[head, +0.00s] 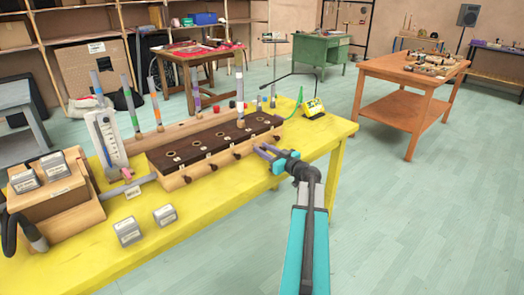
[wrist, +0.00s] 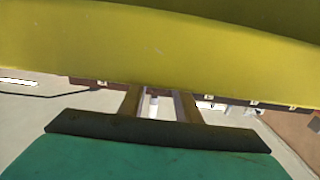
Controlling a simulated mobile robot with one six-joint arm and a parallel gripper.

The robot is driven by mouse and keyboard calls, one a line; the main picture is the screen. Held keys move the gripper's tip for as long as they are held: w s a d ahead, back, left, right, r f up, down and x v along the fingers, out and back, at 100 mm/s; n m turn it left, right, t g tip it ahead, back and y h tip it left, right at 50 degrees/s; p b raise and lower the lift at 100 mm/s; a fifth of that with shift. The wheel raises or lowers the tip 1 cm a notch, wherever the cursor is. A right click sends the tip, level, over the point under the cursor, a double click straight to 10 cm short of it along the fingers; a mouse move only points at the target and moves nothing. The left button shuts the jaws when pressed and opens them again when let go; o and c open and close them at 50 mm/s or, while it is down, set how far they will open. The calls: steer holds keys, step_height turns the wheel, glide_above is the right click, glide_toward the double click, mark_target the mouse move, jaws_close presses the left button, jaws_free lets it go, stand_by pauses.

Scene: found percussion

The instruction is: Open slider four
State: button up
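The slider box (head: 215,155) is a long pale wooden chest with a dark, holed top, on the yellow table (head: 215,209). Small dark slider knobs (head: 213,168) run along its front, with small white labels on the top. My gripper (head: 262,150) is at the right part of that front, its two lavender fingers apart and pointing at the box. In the wrist view the fingers (wrist: 158,94) are spread with a clear gap between them. I cannot tell whether a knob lies between the fingers; the fingertips partly cover the front there. The slider numbers are too small to read.
Upright tubes with coloured bands (head: 155,102) stand behind the box. A wooden box (head: 62,205) and grey label-bearing blocks (head: 128,231) stand at left. Open floor (head: 420,220) lies to the right.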

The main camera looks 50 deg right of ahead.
steer(key=shift+o, duration=0.5)
steer(key=shift+s, duration=0.1)
steer(key=s+a, duration=0.1)
steer(key=s, duration=1.2)
steer(key=shift+s+p, duration=0.3)
steer(key=shift+p, duration=0.15)
steer(key=shift+s, duration=0.1)
